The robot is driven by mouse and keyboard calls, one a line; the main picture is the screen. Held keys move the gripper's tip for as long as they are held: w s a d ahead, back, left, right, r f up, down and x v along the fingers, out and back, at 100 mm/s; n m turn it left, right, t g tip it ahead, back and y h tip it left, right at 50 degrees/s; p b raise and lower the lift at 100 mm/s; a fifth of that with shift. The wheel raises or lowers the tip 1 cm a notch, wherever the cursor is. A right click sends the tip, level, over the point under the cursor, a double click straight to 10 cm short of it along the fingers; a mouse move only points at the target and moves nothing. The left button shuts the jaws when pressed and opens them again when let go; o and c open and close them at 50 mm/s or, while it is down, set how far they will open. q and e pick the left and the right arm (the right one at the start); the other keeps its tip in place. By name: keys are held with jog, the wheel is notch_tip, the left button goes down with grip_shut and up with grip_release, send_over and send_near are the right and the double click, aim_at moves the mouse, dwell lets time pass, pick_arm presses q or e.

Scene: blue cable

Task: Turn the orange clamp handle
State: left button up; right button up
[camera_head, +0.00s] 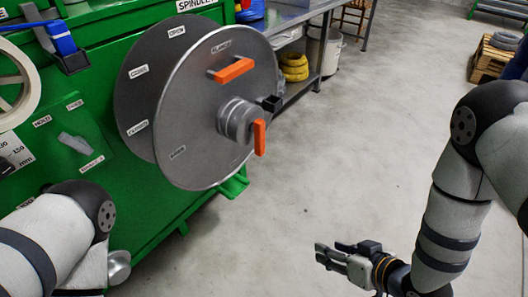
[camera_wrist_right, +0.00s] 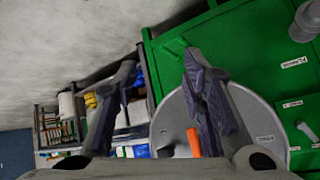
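A large grey double-disc spool (camera_head: 190,105) stands on the front of the green machine. Its near disc carries an orange bar handle (camera_head: 234,69) near the top. A second orange handle (camera_head: 259,137) hangs roughly upright beside the grey hub; the small labels are too blurred to tell which handle is the clamp's. My right gripper (camera_head: 322,255) is open and empty, low over the floor to the right of the spool, well apart from both handles. In the right wrist view, the fingers are spread and one orange handle (camera_wrist_right: 193,143) shows partly behind one finger. My left gripper is out of frame.
The green machine (camera_head: 145,215) fills the left side. A metal workbench (camera_head: 285,18) stands behind the spool, with yellow coils (camera_head: 293,67) on its lower shelf. A white bucket (camera_head: 328,50) and a wooden pallet (camera_head: 492,60) stand further back. The floor between the spool and my right arm is clear.

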jog(key=w+a+r+n+t+y+b, duration=0.2)
jog(key=w+a+r+t+y+b, duration=0.1)
jog(key=w, duration=0.7)
jog(key=n+y+b, duration=0.3)
jog(key=n+y, duration=0.2)
jog(key=y, duration=0.1)
send_near(263, 136)
jog(key=b+x, duration=0.2)
jog(key=x, duration=0.6)
jog(key=shift+w+a, duration=0.1)
jog(key=shift+a, duration=0.15)
jog(key=shift+w+a+r, duration=0.1)
jog(key=shift+w+a, duration=0.3)
jog(key=shift+a, duration=0.05)
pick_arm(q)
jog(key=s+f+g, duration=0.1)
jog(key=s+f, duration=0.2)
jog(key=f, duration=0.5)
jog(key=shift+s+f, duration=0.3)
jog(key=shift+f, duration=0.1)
pick_arm(e)
grip_shut()
